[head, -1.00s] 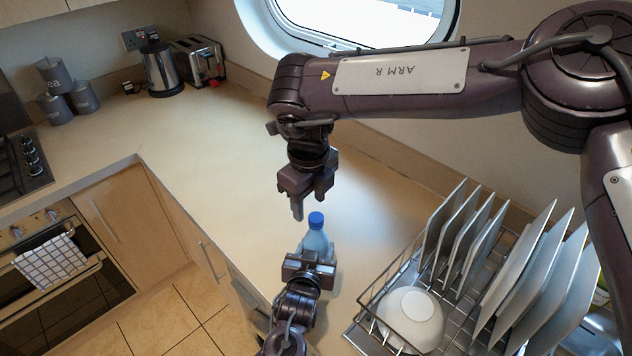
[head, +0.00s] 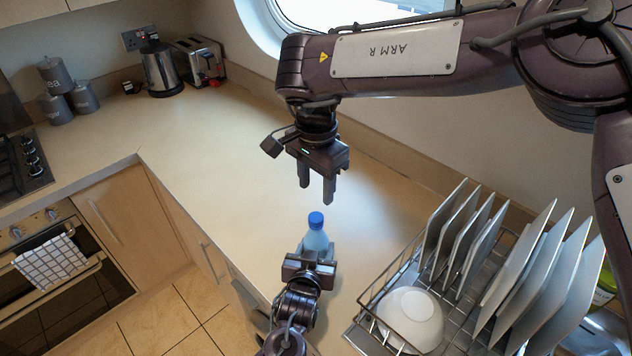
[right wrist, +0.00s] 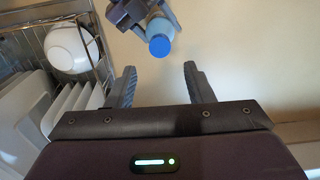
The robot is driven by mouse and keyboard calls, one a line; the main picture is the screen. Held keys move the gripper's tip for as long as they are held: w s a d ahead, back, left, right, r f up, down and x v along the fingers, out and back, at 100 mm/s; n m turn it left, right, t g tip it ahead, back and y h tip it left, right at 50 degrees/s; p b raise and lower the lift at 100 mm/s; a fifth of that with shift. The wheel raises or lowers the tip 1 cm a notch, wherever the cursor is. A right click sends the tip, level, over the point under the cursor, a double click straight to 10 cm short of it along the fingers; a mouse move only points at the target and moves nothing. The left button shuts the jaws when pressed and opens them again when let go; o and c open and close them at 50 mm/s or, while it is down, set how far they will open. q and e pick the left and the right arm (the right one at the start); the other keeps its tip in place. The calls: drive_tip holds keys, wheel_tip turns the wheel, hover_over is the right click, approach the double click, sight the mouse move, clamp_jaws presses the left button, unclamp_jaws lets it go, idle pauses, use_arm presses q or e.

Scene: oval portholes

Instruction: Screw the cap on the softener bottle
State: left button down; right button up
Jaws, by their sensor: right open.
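The softener bottle (head: 317,240) is light blue and stands upright near the counter's front edge. A darker blue cap (head: 316,220) sits on its top; I cannot tell how tight it is. My left gripper (head: 314,258) is around the bottle's body from the front and looks shut on it; its fingers are partly hidden. My right gripper (head: 316,198) hangs just above the cap, open and empty, fingers pointing down. In the right wrist view, the cap (right wrist: 160,45) shows beyond the gap between the right fingertips (right wrist: 160,72), apart from them.
A wire dish rack (head: 365,305) with several plates and a white bowl (head: 411,318) stands right of the bottle. A kettle (head: 161,68), a toaster (head: 200,62) and grey canisters (head: 55,90) are at the back left. The counter (head: 215,145) left of the bottle is clear.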

sight(316, 216)
drive_tip(key=shift+f, duration=0.1)
drive_tip(key=shift+f, duration=3.95)
drive_tip(key=shift+c, duration=0.4)
